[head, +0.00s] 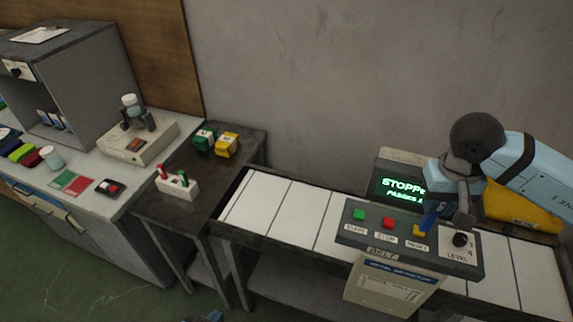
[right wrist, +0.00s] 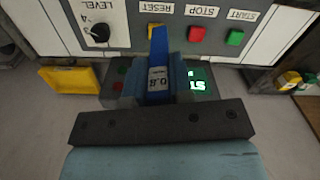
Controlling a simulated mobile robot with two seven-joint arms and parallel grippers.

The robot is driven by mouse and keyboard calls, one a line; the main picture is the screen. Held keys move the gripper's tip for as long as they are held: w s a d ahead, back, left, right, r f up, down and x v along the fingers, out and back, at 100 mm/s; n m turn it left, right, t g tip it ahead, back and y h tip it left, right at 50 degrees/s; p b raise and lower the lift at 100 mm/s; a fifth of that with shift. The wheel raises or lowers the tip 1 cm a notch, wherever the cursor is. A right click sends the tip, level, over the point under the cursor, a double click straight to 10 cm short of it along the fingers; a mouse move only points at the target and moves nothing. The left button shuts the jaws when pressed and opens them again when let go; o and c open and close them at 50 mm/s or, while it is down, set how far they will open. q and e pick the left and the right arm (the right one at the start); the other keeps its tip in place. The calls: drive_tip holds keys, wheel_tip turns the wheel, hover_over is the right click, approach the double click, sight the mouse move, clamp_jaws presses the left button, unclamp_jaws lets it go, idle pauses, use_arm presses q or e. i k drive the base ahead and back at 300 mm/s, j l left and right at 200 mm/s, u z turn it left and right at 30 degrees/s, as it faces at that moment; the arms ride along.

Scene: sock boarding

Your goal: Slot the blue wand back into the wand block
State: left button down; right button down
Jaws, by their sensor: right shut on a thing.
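The blue wand (right wrist: 159,55) is held between the fingers of my right gripper (right wrist: 157,85), with a small white label on it. In the head view the blue wand (head: 430,217) points down over the control panel, close to the yellow RESET button. My right gripper (head: 433,200) is above the panel there. The white wand block (head: 178,189) stands on the dark side table, far left of my right gripper. It holds a red wand (head: 163,171) and a green wand (head: 183,177). Only a small bluish piece of my left arm shows at the bottom edge.
The control panel (head: 385,240) has green, red and yellow buttons and a black level knob (head: 460,240). A lit display (head: 402,189) and a yellow bin (head: 520,212) stand behind. Green and yellow blocks (head: 226,146) sit behind the wand block. The conveyor belt (head: 278,212) is empty on the left.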

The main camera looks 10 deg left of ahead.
sight(173, 186)
drive_tip(key=i+j, duration=0.1)
drive_tip(key=j, duration=1.5)
drive_tip(key=i+j, duration=0.15)
drive_tip(key=j, duration=1.4)
drive_tip(key=i+j, duration=0.15)
drive_tip(key=j, duration=1.45)
drive_tip(key=i+l, duration=0.1)
drive_tip(key=l, duration=0.45)
drive_tip(key=i, duration=0.05)
